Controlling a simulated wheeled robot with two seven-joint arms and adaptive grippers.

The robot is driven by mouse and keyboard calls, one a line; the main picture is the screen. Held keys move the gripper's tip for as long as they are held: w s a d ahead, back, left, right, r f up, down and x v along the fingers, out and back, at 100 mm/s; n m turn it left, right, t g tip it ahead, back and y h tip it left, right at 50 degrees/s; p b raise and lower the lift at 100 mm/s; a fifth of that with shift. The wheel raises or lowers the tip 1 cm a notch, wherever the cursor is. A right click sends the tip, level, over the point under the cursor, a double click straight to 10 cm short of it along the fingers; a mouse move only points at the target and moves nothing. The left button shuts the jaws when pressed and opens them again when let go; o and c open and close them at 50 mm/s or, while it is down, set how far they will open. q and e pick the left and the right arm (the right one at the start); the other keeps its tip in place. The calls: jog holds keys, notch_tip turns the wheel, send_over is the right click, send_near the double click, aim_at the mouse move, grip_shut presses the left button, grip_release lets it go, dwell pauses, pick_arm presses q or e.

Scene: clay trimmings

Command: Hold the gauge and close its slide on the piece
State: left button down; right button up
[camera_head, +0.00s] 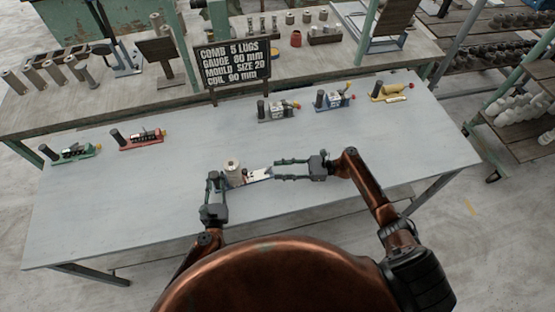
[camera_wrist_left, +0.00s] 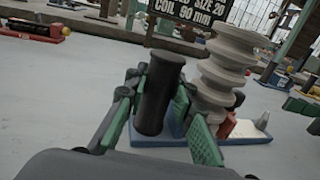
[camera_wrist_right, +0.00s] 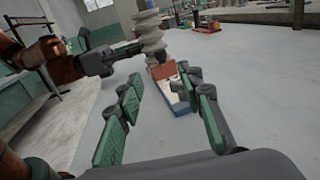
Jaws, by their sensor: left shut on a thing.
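The gauge (camera_head: 260,175) lies on the pale table with a blue base, a white scale area and a red jaw (camera_wrist_right: 163,71). A black upright post (camera_wrist_left: 160,95) stands at its left end. My left gripper (camera_head: 218,180) is shut on this post. A pale ribbed piece (camera_head: 232,170) stands upright at the gauge beside the post; it also shows in the left wrist view (camera_wrist_left: 224,75). I cannot tell whether the red jaw touches it. My right gripper (camera_head: 277,170) is open and empty at the gauge's right end, with the blue-edged end (camera_wrist_right: 182,100) just ahead of its fingers.
Other gauges stand along the table: green (camera_head: 75,152), red (camera_head: 140,140), grey (camera_head: 278,111), blue (camera_head: 335,99) and yellow (camera_head: 388,92). A black sign (camera_head: 233,64) reads comb 5 lugs, gauge 80 mm, mould size 20, coil 90 mm. The table (camera_head: 370,140) is clear around the grippers.

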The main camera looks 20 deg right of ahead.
pick_arm(q)
jog(key=c, duration=1.6)
grip_release()
jog(key=shift+s, duration=0.1)
